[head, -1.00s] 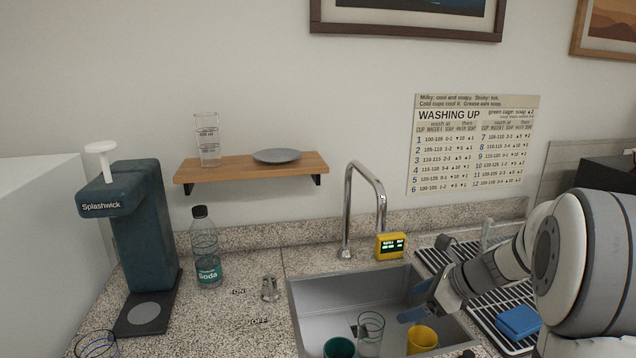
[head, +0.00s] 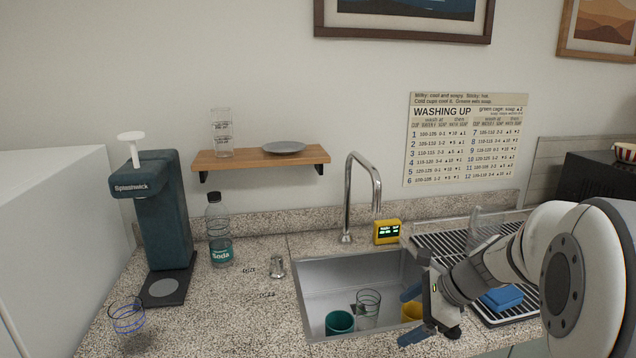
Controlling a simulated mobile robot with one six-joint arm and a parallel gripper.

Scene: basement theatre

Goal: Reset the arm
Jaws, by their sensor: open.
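My arm reaches in from the right side of the head view. My gripper (head: 412,312) is at its end, over the right front part of the sink (head: 313,290). Its blue-grey fingers are spread apart and I see nothing between them. A yellow cup (head: 411,311) in the sink is partly hidden behind the gripper. A teal cup (head: 339,323) and a clear glass (head: 368,308) stand in the sink to the left of it.
A tall faucet (head: 348,200) and a yellow display box (head: 387,232) stand behind the sink. A drying rack (head: 455,243) with a blue sponge (head: 502,297) is at right. A soda bottle (head: 219,238), Splashwick machine (head: 162,215) and wire-patterned glass (head: 127,317) are at left.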

